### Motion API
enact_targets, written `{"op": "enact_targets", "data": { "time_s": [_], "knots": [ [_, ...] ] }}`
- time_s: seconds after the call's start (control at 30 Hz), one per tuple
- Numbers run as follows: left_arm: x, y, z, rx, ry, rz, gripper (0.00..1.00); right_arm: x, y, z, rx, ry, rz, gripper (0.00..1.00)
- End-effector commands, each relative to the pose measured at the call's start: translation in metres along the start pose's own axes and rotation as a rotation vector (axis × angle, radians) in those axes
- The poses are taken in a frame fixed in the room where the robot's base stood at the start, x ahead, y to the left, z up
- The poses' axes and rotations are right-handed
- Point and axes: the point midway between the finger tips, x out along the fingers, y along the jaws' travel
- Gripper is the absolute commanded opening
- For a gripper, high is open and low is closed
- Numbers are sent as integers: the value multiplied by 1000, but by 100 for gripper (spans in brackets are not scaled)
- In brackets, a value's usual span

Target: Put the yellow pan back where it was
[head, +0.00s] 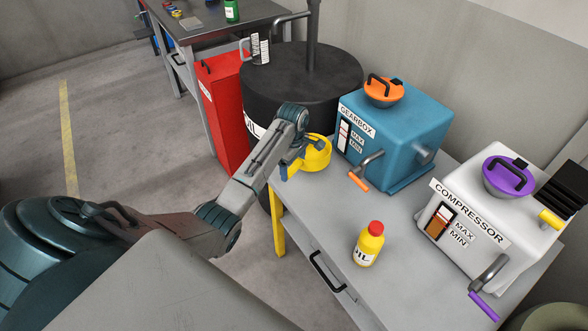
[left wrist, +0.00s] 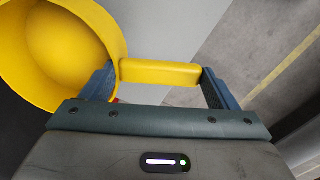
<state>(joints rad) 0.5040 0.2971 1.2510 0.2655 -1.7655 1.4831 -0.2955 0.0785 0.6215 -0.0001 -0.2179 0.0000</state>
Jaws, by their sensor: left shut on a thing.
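The yellow pan (head: 317,155) is at the back left corner of the grey table (head: 322,212), just left of the blue gearbox. I cannot tell whether it touches the table. My left gripper (head: 292,158) is shut on the pan's handle. In the left wrist view, the yellow handle (left wrist: 160,73) spans between the two fingers of my left gripper (left wrist: 160,88). The open, hollow side of the pan (left wrist: 60,50) shows at the upper left there. My right gripper is not in view.
The blue gearbox (head: 403,140) and white compressor (head: 470,222) stand on the table. A yellow oil bottle (head: 368,246) with a red cap stands in front. A black oil drum (head: 290,85) and red box (head: 222,115) are behind the pan. The table's front left is clear.

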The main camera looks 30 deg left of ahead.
Motion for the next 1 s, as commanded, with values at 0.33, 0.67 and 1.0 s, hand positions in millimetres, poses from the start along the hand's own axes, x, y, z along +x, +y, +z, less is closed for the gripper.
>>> {"op": "enact_targets", "data": {
  "time_s": [0.33, 0.67, 1.0],
  "knots": [
    [27, 7, -2, 0, 0, -3, 50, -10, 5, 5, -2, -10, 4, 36],
    [36, 8, -2, 0, 1, 1, 50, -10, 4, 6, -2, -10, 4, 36],
    [39, 7, -2, 0, 1, 0, 100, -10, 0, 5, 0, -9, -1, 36]
  ]
}}
